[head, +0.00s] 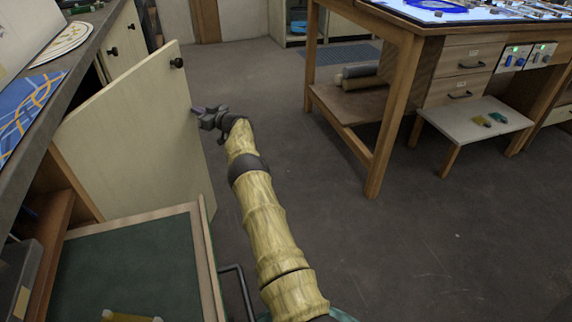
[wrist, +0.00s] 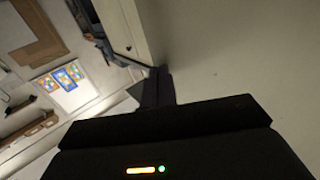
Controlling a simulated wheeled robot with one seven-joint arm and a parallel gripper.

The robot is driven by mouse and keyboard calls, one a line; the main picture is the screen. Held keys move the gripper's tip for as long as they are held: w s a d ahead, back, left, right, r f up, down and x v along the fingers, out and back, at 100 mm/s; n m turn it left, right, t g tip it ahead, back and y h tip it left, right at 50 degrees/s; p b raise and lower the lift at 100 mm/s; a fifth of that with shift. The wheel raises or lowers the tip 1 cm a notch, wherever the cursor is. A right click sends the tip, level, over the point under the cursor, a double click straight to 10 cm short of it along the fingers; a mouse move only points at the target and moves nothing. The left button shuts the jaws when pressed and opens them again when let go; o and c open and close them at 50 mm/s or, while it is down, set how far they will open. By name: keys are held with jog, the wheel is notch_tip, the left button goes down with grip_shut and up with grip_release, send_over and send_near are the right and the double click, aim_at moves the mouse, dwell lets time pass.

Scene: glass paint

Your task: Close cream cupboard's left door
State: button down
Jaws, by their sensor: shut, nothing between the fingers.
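The cream cupboard's left door (head: 130,140) stands wide open in the head view, swung out from the cupboard on the left. Its black knob (head: 177,62) is near the top of its free edge. My gripper (head: 198,111) is shut and empty, beside the door's free edge below the knob. In the wrist view the shut fingers (wrist: 158,82) are close to a large pale panel (wrist: 240,60), apparently the door. I cannot tell whether they touch it. Another cream door (head: 125,45) with a black knob looks closed farther along the cupboard.
A green-topped, wood-rimmed surface (head: 203,262) lies low at the front left. A dark counter (head: 60,85) runs above the cupboard. A wooden workbench (head: 385,110) stands at the right, with a small white stool (head: 470,122) by it. The floor (head: 300,150) between is clear.

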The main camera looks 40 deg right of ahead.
jog(key=shift+w+a+b, duration=0.35)
jog(key=shift+w+a, duration=0.15)
jog(key=shift+w, duration=0.15)
jog(key=shift+r, duration=0.1)
jog(key=s+d+p, duration=0.6)
jog(key=s+d, duration=0.3)
jog(key=s, duration=0.1)
jog(key=shift+s+d, duration=0.15)
jog(key=shift+d, duration=0.05)
dwell(0.5)
